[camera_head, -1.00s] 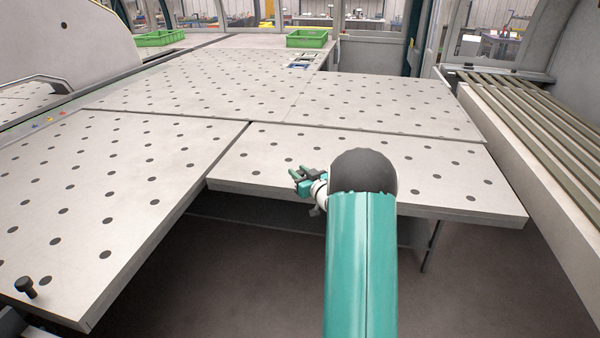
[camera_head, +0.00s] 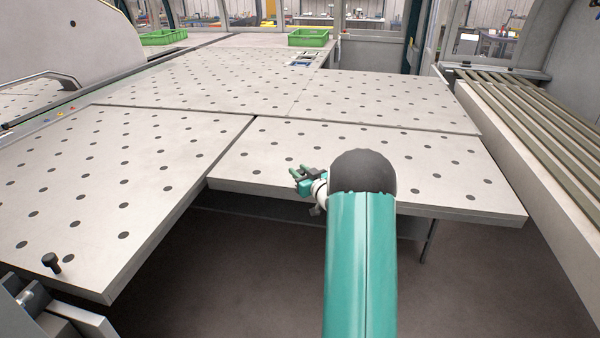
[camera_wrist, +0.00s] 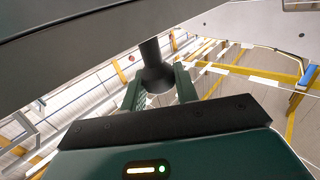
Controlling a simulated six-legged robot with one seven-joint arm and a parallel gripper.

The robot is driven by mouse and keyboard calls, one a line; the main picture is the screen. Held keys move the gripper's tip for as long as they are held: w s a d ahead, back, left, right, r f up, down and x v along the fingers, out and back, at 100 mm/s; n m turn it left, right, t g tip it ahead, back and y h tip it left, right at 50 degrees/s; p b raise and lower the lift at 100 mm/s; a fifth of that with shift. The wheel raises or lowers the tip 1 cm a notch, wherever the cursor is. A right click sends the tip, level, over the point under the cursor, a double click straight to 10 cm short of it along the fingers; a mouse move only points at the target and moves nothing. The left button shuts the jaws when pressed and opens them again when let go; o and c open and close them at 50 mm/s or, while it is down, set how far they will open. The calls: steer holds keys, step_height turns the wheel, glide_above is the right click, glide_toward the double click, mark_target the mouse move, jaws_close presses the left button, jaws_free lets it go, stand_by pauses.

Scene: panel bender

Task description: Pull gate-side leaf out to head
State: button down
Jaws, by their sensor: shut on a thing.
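The perforated pale leaf (camera_head: 440,165) at the front right, which I take for the gate-side leaf, lies flat with its front edge free over the dark floor. My gripper (camera_head: 298,176) is at its front edge, left of the middle; my arm hides part of that edge. In the wrist view my gripper (camera_wrist: 158,92) has its two green fingers closed around a black knob (camera_wrist: 152,62), with a dark stem and flared end. The leaf's fixing to this knob is not clear. The leaf's back edge runs along the perforated table (camera_head: 380,100), with a thin dark line between.
A second perforated leaf (camera_head: 130,170) is at the left, with a black knob (camera_head: 50,262) near its front corner. A slatted rail bed (camera_head: 540,110) borders the right. Green bins (camera_head: 308,38) stand far back. Open floor (camera_head: 280,280) lies in front.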

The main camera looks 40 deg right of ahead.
steer(key=shift+w+d+f, duration=0.1)
steer(key=shift+w+d, duration=0.05)
steer(key=c, duration=1.1)
jaws_free()
steer(key=s+a, duration=0.1)
steer(key=s, duration=1.2)
steer(key=shift+s+a, duration=0.35)
